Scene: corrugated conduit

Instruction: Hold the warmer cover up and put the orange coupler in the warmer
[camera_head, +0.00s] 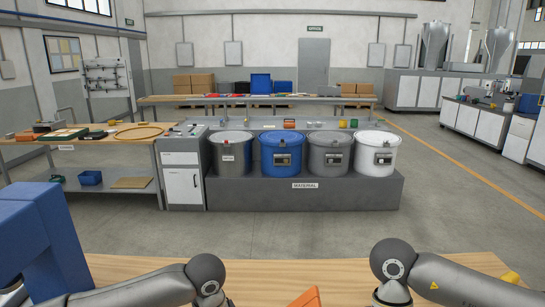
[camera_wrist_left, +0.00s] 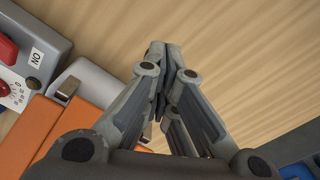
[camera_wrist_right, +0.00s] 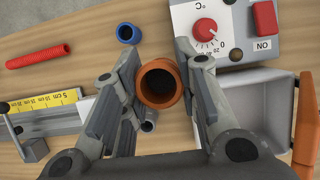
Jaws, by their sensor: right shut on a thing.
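The orange coupler (camera_wrist_right: 158,83) is between the fingers of my right gripper (camera_wrist_right: 160,70), seen end-on with its dark bore facing the camera. The warmer (camera_wrist_right: 222,30) is right of it, with a red dial, a red switch and an open pale grey tray (camera_wrist_right: 262,98). The orange warmer cover (camera_wrist_right: 307,125) stands raised at the tray's far right side. It also shows in the left wrist view (camera_wrist_left: 45,135), and its tip shows in the head view (camera_head: 308,298). My left gripper (camera_wrist_left: 160,55) has its fingers together beside the cover, with nothing visible between the tips.
A red corrugated conduit (camera_wrist_right: 38,57) and a blue ring-like coupler (camera_wrist_right: 128,33) lie on the wooden table. A fixture with a yellow ruler (camera_wrist_right: 45,103) is at the left. A blue object (camera_wrist_left: 295,170) edges the left wrist view. Bare wood lies beyond the left fingertips.

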